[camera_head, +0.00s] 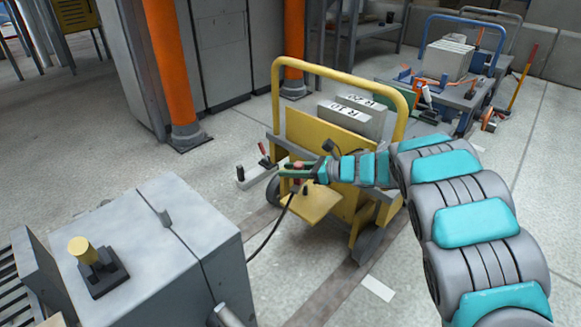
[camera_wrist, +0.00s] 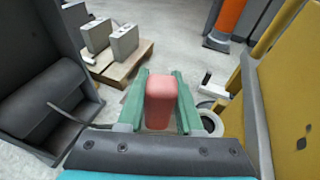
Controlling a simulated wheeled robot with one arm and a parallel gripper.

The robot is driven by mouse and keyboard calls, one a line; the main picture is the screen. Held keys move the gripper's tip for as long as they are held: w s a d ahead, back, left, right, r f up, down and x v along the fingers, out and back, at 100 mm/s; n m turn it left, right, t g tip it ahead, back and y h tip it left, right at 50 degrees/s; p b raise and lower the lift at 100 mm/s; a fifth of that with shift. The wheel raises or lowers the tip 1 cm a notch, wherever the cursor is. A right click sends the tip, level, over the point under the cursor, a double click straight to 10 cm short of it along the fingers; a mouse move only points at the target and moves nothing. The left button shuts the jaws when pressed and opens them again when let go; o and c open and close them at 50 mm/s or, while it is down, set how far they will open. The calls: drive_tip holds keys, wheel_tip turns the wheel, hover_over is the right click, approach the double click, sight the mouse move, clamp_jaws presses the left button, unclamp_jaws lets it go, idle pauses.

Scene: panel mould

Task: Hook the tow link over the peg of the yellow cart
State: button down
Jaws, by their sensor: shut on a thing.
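The yellow cart (camera_head: 325,135) stands mid-floor in the head view, with a tall tube handle and a small yellow plate low at its front. Its yellow side also fills the right of the wrist view (camera_wrist: 290,100). My gripper (camera_head: 286,170) is in front of the cart, above the plate. Its green fingers are shut on a red block-like grip (camera_wrist: 163,98). I cannot tell how this grip joins the tow link. A pale grey ring (camera_wrist: 212,123) shows below right of the fingers; I cannot tell if it is the link's eye or a wheel.
A grey cabinet (camera_head: 185,235) with a yellow knob stands front left, with a dark cable beside it. Orange posts (camera_head: 170,65) rise behind. A blue cart (camera_head: 450,75) is at the back right. The wrist view shows a wooden pallet (camera_wrist: 118,72) with grey blocks.

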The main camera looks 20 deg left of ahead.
drive_tip(key=shift+f, duration=1.5)
drive_tip(key=shift+f, duration=2.75)
idle(0.7)
drive_tip(key=shift+c, duration=2.4)
unclamp_jaws()
drive_tip(key=v, duration=0.7)
drive_tip(key=shift+w+p, duration=0.1)
drive_tip(key=shift+p, duration=0.25)
drive_tip(key=shift+d+r, duration=0.15)
drive_tip(key=shift+d, duration=0.25)
